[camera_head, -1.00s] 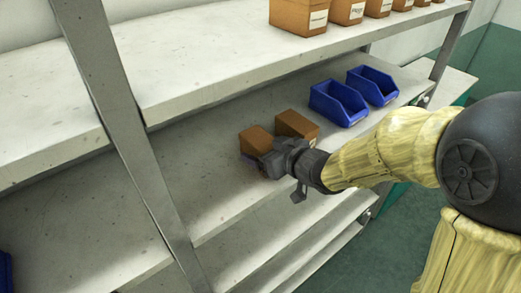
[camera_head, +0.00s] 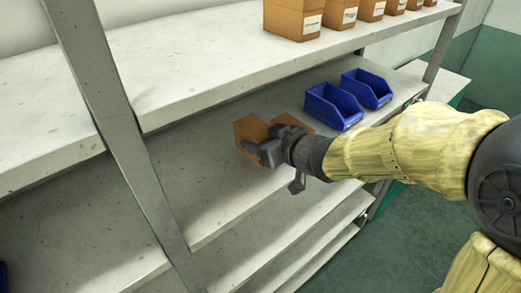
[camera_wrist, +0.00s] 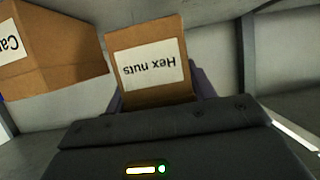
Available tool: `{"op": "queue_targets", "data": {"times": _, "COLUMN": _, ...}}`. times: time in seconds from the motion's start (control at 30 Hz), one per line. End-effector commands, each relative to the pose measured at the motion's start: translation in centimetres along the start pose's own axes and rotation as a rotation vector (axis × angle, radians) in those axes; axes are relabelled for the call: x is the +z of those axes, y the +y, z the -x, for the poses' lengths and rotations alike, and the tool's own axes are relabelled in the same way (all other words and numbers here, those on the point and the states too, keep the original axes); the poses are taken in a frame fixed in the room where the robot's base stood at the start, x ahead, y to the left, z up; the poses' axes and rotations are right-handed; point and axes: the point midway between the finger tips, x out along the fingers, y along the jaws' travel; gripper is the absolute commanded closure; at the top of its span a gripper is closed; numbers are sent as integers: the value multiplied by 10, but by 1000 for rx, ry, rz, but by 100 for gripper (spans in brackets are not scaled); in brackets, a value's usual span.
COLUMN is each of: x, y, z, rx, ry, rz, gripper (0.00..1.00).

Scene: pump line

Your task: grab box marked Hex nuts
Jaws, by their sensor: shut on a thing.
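The box marked Hex nuts (camera_wrist: 150,67) is a brown carton with a white label, which reads upside down in the wrist view. In the head view this box (camera_head: 250,130) is at the middle shelf, at the end of my arm. My gripper (camera_head: 260,150) is shut on it, with a finger along its near side. In the wrist view a finger shows beside the box, and the dark gripper body covers the bottom of the picture. The head view does not clearly show whether the box is clear of the shelf.
A second brown box (camera_wrist: 55,50), its label starting "Ca", stands close beside; in the head view my gripper mostly hides it. Two blue bins (camera_head: 333,106) (camera_head: 367,87) stand farther right. Several brown boxes line the upper shelf (camera_head: 220,50). A metal post (camera_head: 110,110) stands left.

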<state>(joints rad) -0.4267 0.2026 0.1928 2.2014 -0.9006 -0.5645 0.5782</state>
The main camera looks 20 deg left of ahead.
Motion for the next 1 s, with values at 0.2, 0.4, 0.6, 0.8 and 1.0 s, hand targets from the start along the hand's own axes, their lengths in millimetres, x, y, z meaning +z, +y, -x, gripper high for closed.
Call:
{"op": "queue_targets", "data": {"times": 0.2, "x": -42, "y": 0, "z": 17, "rx": 2, "ry": 3, "rz": 2, "gripper": 74}}
{"op": "queue_targets", "data": {"times": 0.4, "x": -52, "y": 0, "z": 21, "rx": 2, "ry": 1, "rz": 1, "gripper": 74}}
{"op": "queue_targets", "data": {"times": 0.6, "x": -51, "y": 0, "z": 21, "rx": 1, "ry": 1, "rz": 0, "gripper": 74}}
{"op": "queue_targets", "data": {"times": 0.8, "x": -51, "y": 0, "z": 21, "rx": 0, "ry": 1, "rz": 0, "gripper": 74}}
{"op": "queue_targets", "data": {"times": 1.0, "x": -51, "y": 0, "z": 21, "rx": 0, "ry": 1, "rz": 0, "gripper": 74}}
